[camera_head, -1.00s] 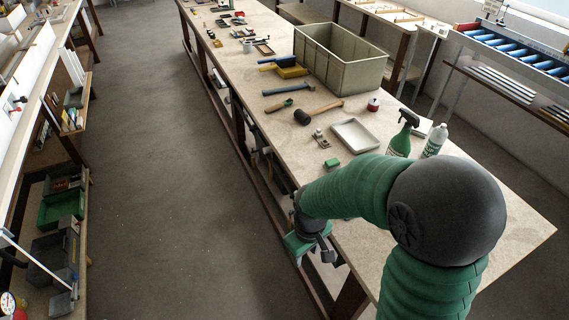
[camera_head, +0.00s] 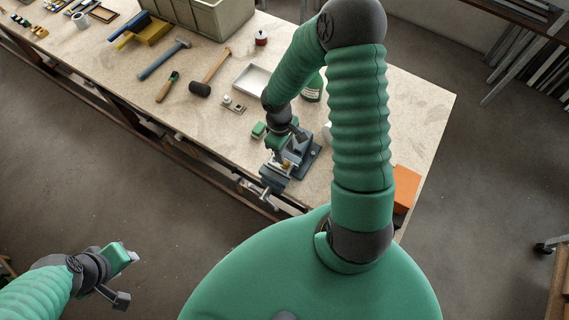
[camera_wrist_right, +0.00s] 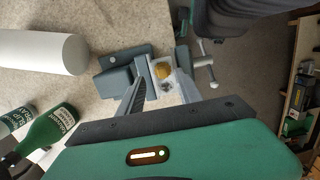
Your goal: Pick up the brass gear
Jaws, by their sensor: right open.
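The brass gear (camera_wrist_right: 163,71) shows in the right wrist view as a small round yellow piece at a grey bench vise (camera_wrist_right: 118,62). In the head view only a small brass-coloured spot (camera_head: 286,166) shows at the vise (camera_head: 302,158), near the bench's front edge. My right gripper (camera_wrist_right: 160,82) is open, its fingers pointing at the vise with the gear between them in the picture. I cannot tell whether they touch it. The right gripper (camera_head: 286,150) partly hides the vise in the head view. My left gripper (camera_head: 130,276) is off the bench at lower left; its jaw opening is unclear.
A green spray bottle (camera_wrist_right: 48,130) and a white cylinder (camera_wrist_right: 40,51) stand beside the vise. The vise handle (camera_head: 267,190) sticks out over the front edge.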

